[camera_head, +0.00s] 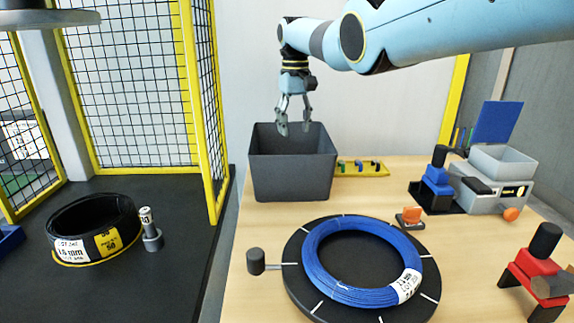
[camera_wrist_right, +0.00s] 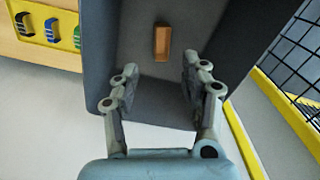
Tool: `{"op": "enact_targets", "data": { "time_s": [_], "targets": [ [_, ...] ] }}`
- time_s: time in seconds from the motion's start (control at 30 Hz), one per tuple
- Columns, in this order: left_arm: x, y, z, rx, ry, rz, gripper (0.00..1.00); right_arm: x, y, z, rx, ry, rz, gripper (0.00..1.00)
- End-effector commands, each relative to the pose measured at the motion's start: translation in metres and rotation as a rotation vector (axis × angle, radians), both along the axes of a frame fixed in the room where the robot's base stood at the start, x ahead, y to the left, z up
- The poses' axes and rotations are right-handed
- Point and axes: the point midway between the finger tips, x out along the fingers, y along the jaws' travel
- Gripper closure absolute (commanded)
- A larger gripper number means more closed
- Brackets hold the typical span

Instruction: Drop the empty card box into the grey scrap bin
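The dark grey scrap bin (camera_head: 292,178) stands at the back left of the wooden table, and its inside shows in the right wrist view (camera_wrist_right: 120,72). The small brown card box (camera_wrist_right: 162,43) lies inside the bin, apart from both fingers. In the head view the bin's front wall hides it. My right gripper (camera_head: 294,130) hangs over the bin's opening with its fingertips at about rim height. In the wrist view its two fingers (camera_wrist_right: 160,82) are spread, with nothing between them. My left gripper does not show.
A blue coil (camera_head: 320,270) lies on a dark turntable (camera_head: 300,287) in front of the bin. A yellow rack (camera_head: 350,174) with clips stands right of the bin. A yellow-framed mesh guard (camera_head: 214,140) rises on the left, near a black coil (camera_head: 75,222).

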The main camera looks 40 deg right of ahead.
Motion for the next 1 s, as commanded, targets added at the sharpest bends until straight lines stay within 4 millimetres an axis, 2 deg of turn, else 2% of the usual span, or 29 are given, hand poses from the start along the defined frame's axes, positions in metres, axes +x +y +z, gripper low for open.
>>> {"op": "enact_targets", "data": {
  "time_s": [0.27,0.37,0.47,0.8,1.0],
  "targets": [
    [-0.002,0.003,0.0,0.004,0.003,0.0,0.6,0.0,0.0,0.0,0.0,0.0,0.0,0.5],
    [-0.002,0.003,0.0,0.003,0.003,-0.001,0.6,0.0,0.0,0.007,0.0,-0.001,0.0,0.5],
    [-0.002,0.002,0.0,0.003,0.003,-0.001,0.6,0.001,0.0,0.022,-0.001,-0.003,0.0,0.5],
    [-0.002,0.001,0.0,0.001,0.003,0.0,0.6,0.001,0.0,0.096,0.0,-0.002,0.0,0.5],
    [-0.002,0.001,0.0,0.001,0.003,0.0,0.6,0.0,0.0,0.117,0.0,0.0,0.0,0.5]
  ]
}}
